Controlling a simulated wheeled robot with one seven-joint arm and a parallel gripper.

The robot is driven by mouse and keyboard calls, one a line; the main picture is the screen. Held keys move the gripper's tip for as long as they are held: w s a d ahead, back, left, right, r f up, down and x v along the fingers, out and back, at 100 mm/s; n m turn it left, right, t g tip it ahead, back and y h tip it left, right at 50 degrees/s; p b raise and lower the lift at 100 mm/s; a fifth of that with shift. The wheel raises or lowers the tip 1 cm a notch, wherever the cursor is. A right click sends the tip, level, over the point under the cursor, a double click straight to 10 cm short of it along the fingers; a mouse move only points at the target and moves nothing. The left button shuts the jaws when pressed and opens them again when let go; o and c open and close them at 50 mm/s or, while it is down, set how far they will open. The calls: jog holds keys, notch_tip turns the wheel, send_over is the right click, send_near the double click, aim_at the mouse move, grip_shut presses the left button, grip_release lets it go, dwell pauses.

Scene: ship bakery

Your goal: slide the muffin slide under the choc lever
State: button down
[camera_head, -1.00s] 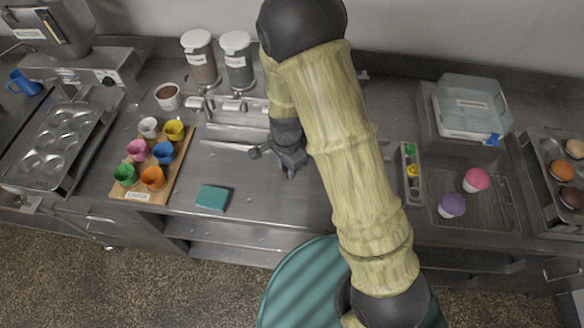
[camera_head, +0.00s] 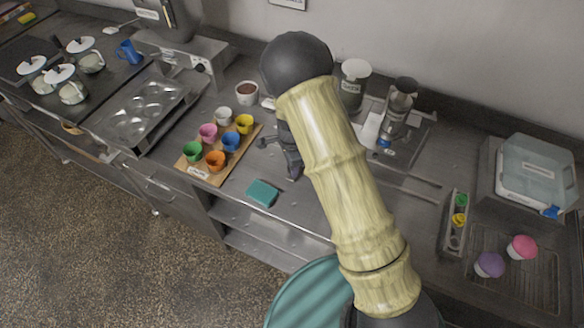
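A metal dispenser (camera_head: 400,98) with a blue-marked base stands to the right of my arm. Thin metal rails (camera_head: 412,188) run along the counter in front of it. I cannot tell which part is the muffin slide or the choc lever; my arm covers part of this area. A white-lidded, labelled canister (camera_head: 354,86) stands behind my arm.
A board (camera_head: 213,178) of coloured cups and a teal sponge (camera_head: 262,193) lie left of my gripper. A brown-filled cup (camera_head: 246,92) stands behind. At right are a narrow topping tray (camera_head: 455,222), purple (camera_head: 489,265) and pink (camera_head: 522,247) muffins, and a clear-lidded box (camera_head: 537,172).

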dwell(0.3)
jog(key=c, duration=1.1)
grip_release()
jog(key=shift+d, duration=0.1)
